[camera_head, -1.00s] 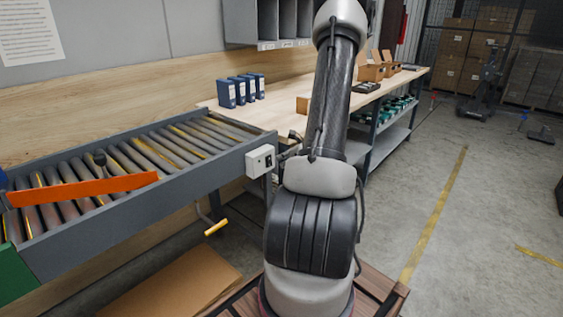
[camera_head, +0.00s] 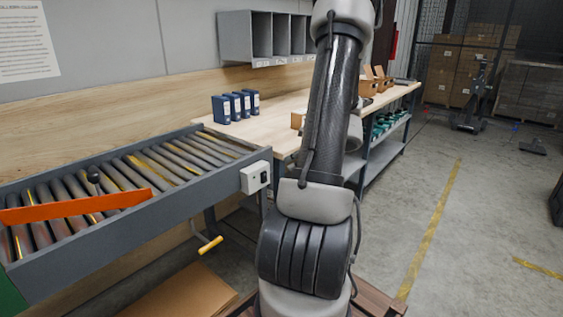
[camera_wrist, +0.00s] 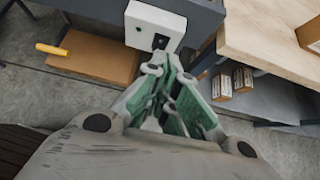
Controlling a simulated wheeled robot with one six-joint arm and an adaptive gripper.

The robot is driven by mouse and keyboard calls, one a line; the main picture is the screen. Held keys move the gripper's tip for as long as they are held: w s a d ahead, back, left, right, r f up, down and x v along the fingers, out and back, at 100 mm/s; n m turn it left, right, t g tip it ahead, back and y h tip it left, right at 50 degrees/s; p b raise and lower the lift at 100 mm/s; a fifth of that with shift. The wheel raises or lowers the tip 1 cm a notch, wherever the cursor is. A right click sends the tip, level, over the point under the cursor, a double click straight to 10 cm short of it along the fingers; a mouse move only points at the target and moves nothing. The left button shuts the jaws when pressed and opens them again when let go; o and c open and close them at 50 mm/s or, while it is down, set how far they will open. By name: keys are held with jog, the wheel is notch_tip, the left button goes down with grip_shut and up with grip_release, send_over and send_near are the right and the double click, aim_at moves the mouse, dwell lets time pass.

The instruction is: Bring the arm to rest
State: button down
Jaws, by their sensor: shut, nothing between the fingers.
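My gripper (camera_wrist: 178,100) shows in the wrist view with its green-padded fingers shut and nothing between them. It hangs in the air in front of the grey control box (camera_wrist: 155,25) on the conveyor's end. In the head view my arm stands upright in the middle of the picture and its upper end leaves the top edge. My gripper is not visible in the head view.
A roller conveyor (camera_head: 120,240) with an orange bar (camera_head: 75,207) lies at left. A crank with a yellow handle (camera_head: 210,245) juts below it. A wooden workbench (camera_head: 275,127) carrying blue binders (camera_head: 221,110) stands behind my arm.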

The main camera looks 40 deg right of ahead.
dwell(0.3)
jog(key=s+a+r+n+g+y, duration=0.35)
jog(key=s+a+n+g, duration=0.35)
jog(key=s+a+n, duration=0.75)
jog(key=a+r+n+t+h, duration=0.1)
jog(key=a+r+n+h, duration=0.3)
jog(key=a+r+n, duration=0.9)
jog(key=r+n, duration=0.1)
jog(key=n, duration=0.6)
jog(key=shift+s+a+r, duration=0.15)
jog(key=shift+s+a, duration=0.2)
jog(key=shift+n+h, duration=0.25)
